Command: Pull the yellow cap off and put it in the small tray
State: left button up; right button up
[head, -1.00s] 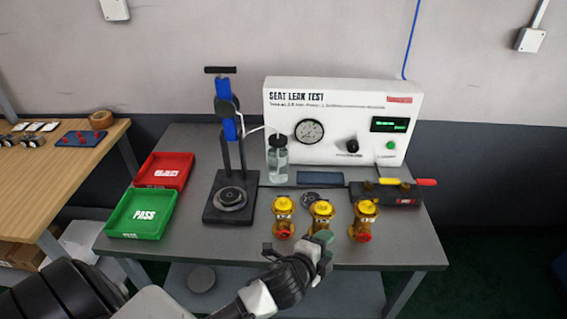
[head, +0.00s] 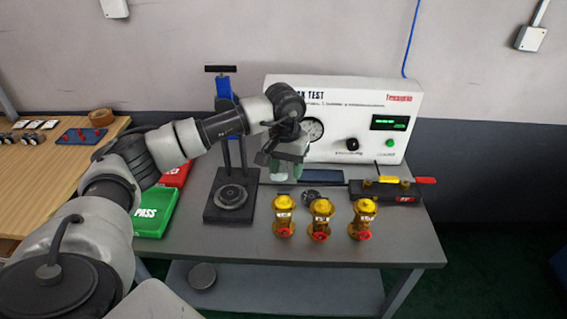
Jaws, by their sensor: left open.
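Three brass-yellow valves with yellow tops and red parts low at the front stand in a row on the grey bench: a left valve (head: 284,217), a middle valve (head: 320,219) and a right valve (head: 363,219). A yellow cap (head: 322,205) shows on the middle one; the picture is too small to tell caps from bodies clearly. A small dark blue flat tray-like piece (head: 321,177) lies before the test box. My left gripper (head: 284,160) is open, pointing down above and behind the left valve, in front of the bottle, which it partly hides. My right gripper is out of view.
The seat leak test box (head: 365,110) stands at the back. A press stand (head: 230,205) is left of the valves. Green (head: 157,213) and red (head: 176,173) trays lie further left, partly behind my arm. A fixture with red and yellow handles (head: 388,191) is right.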

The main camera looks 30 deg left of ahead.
aim_at(284, 197)
pick_arm(q)
jog(key=f, duration=0.3)
jog(key=f+p, duration=0.1)
jog(key=f, duration=0.3)
jog(key=f+p, duration=0.1)
jog(key=f, duration=0.2)
jog(key=shift+a+f, duration=0.2)
jog(key=shift+a, duration=0.2)
grip_shut()
